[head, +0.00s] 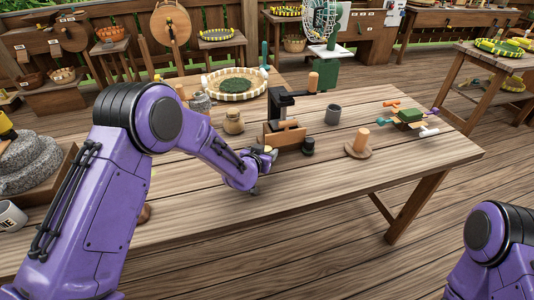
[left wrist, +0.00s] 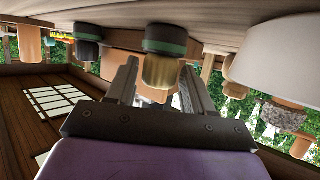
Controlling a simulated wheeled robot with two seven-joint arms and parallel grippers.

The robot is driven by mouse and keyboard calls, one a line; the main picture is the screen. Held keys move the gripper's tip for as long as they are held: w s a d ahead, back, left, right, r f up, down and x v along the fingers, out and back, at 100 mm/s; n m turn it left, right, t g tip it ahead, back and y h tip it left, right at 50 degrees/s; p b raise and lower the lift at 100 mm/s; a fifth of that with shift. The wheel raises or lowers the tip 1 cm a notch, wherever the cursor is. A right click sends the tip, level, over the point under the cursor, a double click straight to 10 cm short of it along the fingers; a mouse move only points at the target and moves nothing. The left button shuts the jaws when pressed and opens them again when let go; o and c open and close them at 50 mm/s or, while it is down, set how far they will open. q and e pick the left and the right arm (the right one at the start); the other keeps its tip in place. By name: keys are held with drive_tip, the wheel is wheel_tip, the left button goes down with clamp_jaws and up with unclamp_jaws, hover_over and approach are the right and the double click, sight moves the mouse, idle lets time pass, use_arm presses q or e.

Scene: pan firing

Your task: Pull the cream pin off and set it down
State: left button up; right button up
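A block with several coloured pins (head: 408,117) stands at the right end of the table. A pale, whitish pin (head: 428,132) sticks out of its near right side; it looks like the cream pin. My left gripper (head: 264,158) is low over the table's middle, well left of that block. In the left wrist view my left gripper (left wrist: 158,88) has its two fingers apart. A tan cylinder with a dark, green-banded end (left wrist: 161,68) shows between or beyond them; I cannot tell its distance. My right gripper is out of view.
A dark press on a wooden base (head: 282,134), a small black cup (head: 308,146), a grey cup (head: 333,114) and a tan peg on a round base (head: 360,142) stand between my left gripper and the block. The table's front right is clear.

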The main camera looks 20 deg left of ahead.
use_arm(q)
clamp_jaws()
drive_tip(key=c, duration=0.6)
unclamp_jaws()
clamp_jaws()
drive_tip(key=shift+r+p, duration=1.65)
drive_tip(key=shift+r, duration=0.45)
drive_tip(key=shift+r+p, duration=1.6)
drive_tip(key=shift+r, duration=0.35)
